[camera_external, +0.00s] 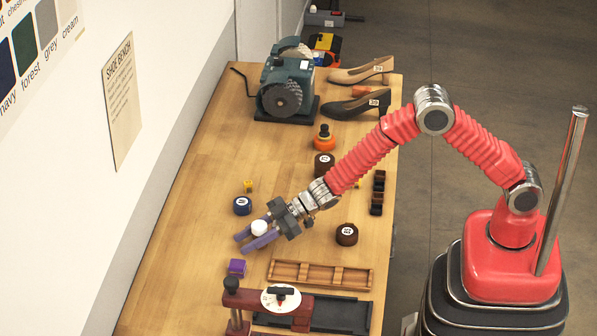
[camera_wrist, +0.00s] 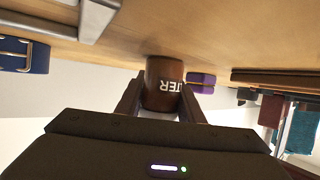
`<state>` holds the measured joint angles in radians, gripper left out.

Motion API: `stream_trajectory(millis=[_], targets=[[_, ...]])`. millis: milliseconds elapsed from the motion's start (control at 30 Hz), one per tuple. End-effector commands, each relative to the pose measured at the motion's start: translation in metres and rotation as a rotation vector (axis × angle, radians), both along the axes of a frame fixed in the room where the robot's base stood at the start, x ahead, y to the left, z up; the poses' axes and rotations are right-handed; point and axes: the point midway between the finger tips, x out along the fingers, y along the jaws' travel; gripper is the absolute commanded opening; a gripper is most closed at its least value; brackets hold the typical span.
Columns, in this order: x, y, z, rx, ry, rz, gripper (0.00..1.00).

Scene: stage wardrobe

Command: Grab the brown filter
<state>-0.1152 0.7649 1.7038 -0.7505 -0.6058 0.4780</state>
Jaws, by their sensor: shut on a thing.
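The brown filter (camera_wrist: 163,84) is a small brown cylinder with white letters ending in "TER", seen between my finger tips in the wrist view. In the external view, its pale round top (camera_external: 259,227) shows between the two purple-grey fingers of my gripper (camera_external: 246,242); the fingers hide most of its side. My gripper is shut on it, over the left part of the wooden bench (camera_external: 190,215). The filter is close to the bench top; I cannot tell whether it touches it.
A blue roll (camera_external: 242,205) and a purple block (camera_external: 237,267) lie close to my gripper. A wooden tray (camera_external: 325,286) and a red device with a white dial (camera_external: 280,298) are in front. Brown numbered rolls (camera_external: 347,234), shoes (camera_external: 357,104) and a grinder (camera_external: 285,97) stand farther off.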

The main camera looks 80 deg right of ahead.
Motion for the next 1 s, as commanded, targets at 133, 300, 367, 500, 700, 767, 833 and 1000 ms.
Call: stream_trajectory(millis=[133, 300, 367, 500, 700, 767, 833, 1000], targets=[[0.0, 0.0, 0.006, 0.0, -0.001, 0.0, 0.11], [0.0, 0.0, 0.025, 0.0, -0.004, 0.001, 0.11], [0.0, 0.0, 0.035, 0.001, -0.004, 0.0, 0.11], [0.001, 0.0, 0.061, 0.0, -0.006, 0.001, 0.11], [0.0, 0.0, 0.09, 0.001, -0.003, 0.001, 0.11], [0.0, 0.0, 0.095, -0.001, -0.003, 0.001, 0.11], [0.0, 0.0, 0.099, 0.001, -0.001, 0.0, 0.11], [0.0, 0.0, 0.1, 0.0, 0.0, 0.0, 0.11]])
